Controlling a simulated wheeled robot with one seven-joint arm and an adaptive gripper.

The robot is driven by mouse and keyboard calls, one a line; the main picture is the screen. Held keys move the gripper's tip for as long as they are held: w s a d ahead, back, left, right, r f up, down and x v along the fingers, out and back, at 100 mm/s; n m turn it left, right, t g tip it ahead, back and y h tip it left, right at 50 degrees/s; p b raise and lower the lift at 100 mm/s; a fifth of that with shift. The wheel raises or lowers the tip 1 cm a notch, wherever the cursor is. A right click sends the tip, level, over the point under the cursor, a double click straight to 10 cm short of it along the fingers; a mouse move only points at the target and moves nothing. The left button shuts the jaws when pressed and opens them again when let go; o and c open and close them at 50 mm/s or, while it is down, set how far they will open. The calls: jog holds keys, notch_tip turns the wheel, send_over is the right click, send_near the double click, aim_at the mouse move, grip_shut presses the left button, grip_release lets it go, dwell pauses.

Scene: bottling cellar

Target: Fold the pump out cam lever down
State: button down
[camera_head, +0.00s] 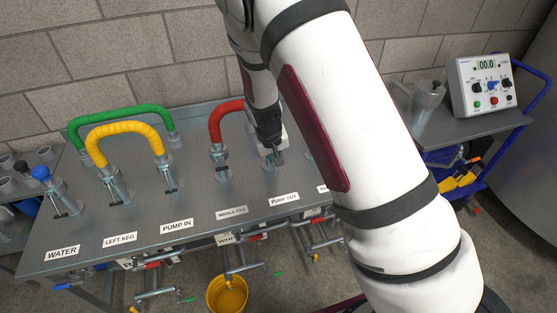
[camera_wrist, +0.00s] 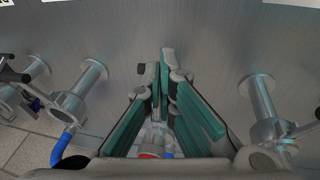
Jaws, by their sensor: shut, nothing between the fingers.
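The pump out coupling stands behind its PUMP OUT label (camera_head: 284,199) in the head view, and my gripper (camera_head: 278,158) is right at it, covering most of it. The cam lever cannot be made out clearly there. The red hose (camera_head: 215,124) arches from the middle keg coupling (camera_head: 221,160) toward the spot behind my gripper; its far end is hidden. In the wrist view my gripper (camera_wrist: 162,72) has its teal fingers together and empty, close above the grey panel.
The yellow hose (camera_head: 124,127) joins the left keg and pump in couplings, with the green hose (camera_head: 118,112) behind. Neighbouring couplings stand left (camera_wrist: 78,96) and right (camera_wrist: 262,112) of my fingers. A control box (camera_head: 484,84) stands on a cart. A yellow bucket (camera_head: 214,296) is below.

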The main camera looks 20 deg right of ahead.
jog(key=shift+f+m+t+p, duration=0.3)
jog(key=shift+f+t+p, duration=0.65)
jog(key=shift+f+t, duration=1.75)
jog(key=shift+w+f, duration=0.15)
jog(key=shift+f, duration=0.1)
jog(key=shift+a+b+x, duration=0.1)
jog(key=shift+b+x, duration=0.05)
jog(key=shift+x, duration=0.55)
jog(key=shift+a+b+x, duration=0.15)
jog(key=shift+x, duration=0.5)
jog(key=shift+f, duration=0.3)
jog(key=shift+r, duration=0.1)
jog(key=shift+w+r+p, duration=0.2)
jog(key=shift+r+p, duration=0.15)
jog(key=shift+r, duration=0.4)
jog(key=v, duration=1.2)
jog(key=shift+s+f, duration=0.25)
